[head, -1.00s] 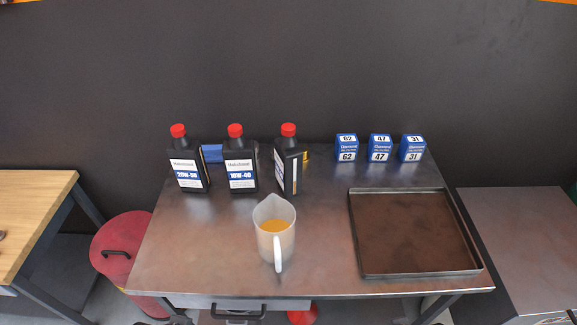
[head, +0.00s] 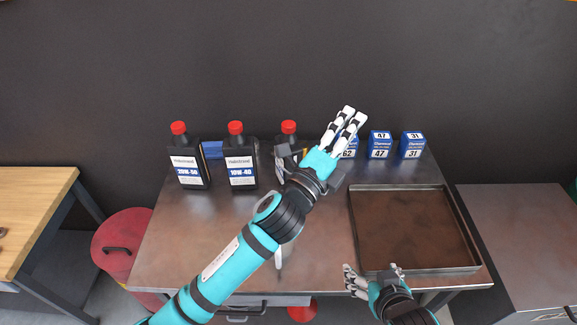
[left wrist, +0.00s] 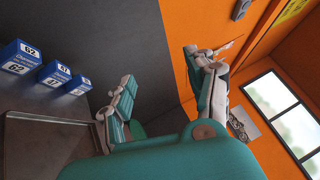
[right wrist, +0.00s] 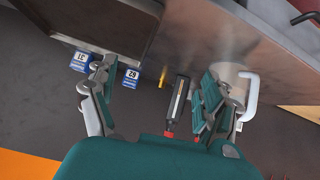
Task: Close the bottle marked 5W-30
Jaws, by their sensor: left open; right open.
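A dark bottle with a red cap (head: 288,127) stands at the back of the table, turned so that its label cannot be read. My left arm partly hides it; it also shows in the right wrist view (right wrist: 178,98). Beside it stand bottles marked 10W-40 (head: 242,173) and 20W-50 (head: 188,172), both red-capped. No 5W-30 marking is readable. My left gripper (head: 350,116) is open and empty, raised right of the turned bottle, in front of the blue boxes. My right gripper (head: 373,272) is open and empty, low at the table's front by the tray.
A jug, seen by its handle (head: 279,258), is mostly behind my left arm; it shows in the right wrist view (right wrist: 250,98). A dark tray (head: 449,268) fills the table's right. Blue numbered boxes (head: 380,146) stand behind it. A gold item (right wrist: 163,77) lies near the turned bottle.

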